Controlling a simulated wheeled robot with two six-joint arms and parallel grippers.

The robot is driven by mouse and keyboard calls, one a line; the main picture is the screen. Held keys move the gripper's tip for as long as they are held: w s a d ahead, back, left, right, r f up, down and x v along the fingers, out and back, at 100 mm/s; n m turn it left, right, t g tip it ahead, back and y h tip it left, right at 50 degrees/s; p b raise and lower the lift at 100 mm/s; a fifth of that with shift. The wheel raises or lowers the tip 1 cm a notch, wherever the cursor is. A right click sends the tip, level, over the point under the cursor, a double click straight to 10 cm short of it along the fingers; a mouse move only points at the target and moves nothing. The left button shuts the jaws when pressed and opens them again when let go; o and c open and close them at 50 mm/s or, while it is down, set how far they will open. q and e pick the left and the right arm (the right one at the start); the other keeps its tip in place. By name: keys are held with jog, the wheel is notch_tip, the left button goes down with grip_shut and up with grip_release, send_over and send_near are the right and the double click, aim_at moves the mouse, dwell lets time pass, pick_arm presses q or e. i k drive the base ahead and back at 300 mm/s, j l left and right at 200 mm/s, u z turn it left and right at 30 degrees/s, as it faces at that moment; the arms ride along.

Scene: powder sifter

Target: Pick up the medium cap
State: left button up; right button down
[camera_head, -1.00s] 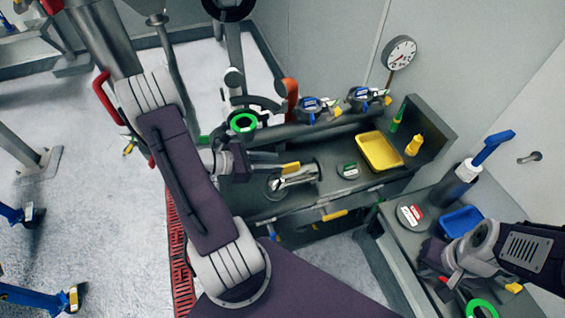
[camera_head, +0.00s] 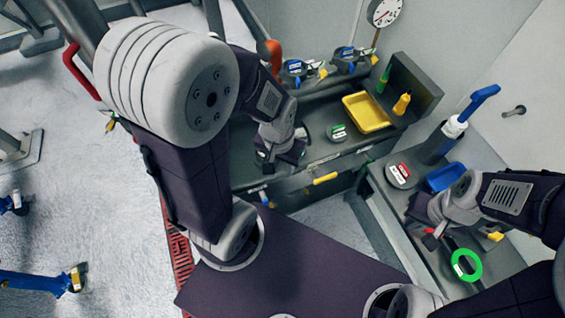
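Two low round grey caps are in view, and I cannot tell which is the medium one. One with a green-and-white label (camera_head: 338,132) lies on the long bench in front of the yellow tray. One with a red-and-white label (camera_head: 399,174) lies on the right bench. My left gripper (camera_head: 277,156) is low over the long bench, left of the green-labelled cap and apart from it. Its fingers are too hidden to tell open from shut. My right gripper (camera_head: 432,230) is over the right bench, below the red-labelled cap in the picture; its finger state is unclear.
A yellow tray (camera_head: 366,113) and yellow bottle (camera_head: 402,103) stand at the long bench's right end. A blue tray (camera_head: 444,177), a dark cylinder with blue handle (camera_head: 440,143) and a green ring (camera_head: 466,265) are on the right bench. My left arm blocks much of the left side.

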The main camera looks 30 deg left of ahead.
aim_at(335, 132)
jog(key=u, duration=1.05)
jog(key=i+j, duration=0.1)
jog(key=i, duration=0.25)
